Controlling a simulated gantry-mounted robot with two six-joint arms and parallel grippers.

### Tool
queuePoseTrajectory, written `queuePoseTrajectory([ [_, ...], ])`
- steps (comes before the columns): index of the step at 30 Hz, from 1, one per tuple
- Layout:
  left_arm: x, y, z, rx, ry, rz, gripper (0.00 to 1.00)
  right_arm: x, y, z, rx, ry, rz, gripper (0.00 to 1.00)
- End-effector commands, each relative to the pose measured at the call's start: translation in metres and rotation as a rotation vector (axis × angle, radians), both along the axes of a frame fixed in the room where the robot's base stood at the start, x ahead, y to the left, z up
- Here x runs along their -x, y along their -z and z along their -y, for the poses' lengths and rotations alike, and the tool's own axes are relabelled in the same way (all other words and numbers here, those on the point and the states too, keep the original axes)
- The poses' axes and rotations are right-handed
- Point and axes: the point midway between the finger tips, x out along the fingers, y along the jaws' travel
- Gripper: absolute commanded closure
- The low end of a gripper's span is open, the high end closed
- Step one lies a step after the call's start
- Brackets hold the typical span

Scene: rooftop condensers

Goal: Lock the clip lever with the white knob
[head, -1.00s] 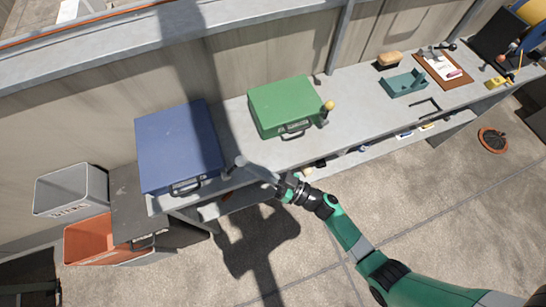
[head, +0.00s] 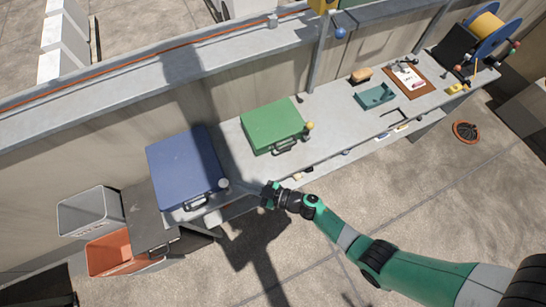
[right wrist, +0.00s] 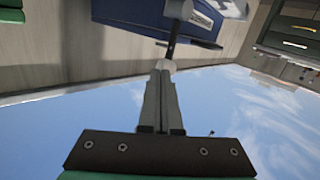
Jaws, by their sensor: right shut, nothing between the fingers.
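The blue case (head: 183,165) sits shut at the left end of the bench. A clip lever with a pale white knob (head: 224,184) is at its right front corner. In the right wrist view the knob (right wrist: 180,8) tops a dark stem (right wrist: 172,45), with the blue case (right wrist: 145,14) behind it. My right gripper (head: 234,185) is shut and empty, its fingertips close beside the lever. In the right wrist view the closed fingers (right wrist: 164,68) point at the stem; I cannot tell whether they touch it. My left gripper is not in view.
A green case (head: 272,124) with a yellow-knobbed lever (head: 309,127) stands right of the blue one. A grey bin (head: 90,212) and an orange bin (head: 112,253) are at the left. A teal tray (head: 376,96) and a clipboard (head: 406,82) lie farther right on the bench.

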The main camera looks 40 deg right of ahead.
Motion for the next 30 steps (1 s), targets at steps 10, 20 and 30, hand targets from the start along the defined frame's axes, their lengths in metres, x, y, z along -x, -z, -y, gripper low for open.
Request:
queuePoseTrajectory([
  [10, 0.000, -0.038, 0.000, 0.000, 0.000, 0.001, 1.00, 0.049, -0.014, 0.024, 0.001, -0.002, -0.005, 1.00],
  [20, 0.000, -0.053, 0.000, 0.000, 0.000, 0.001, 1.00, 0.102, -0.019, 0.053, 0.001, -0.005, -0.001, 1.00],
  [30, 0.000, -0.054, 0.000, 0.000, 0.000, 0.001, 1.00, 0.109, -0.019, 0.055, 0.002, -0.009, -0.001, 1.00],
])
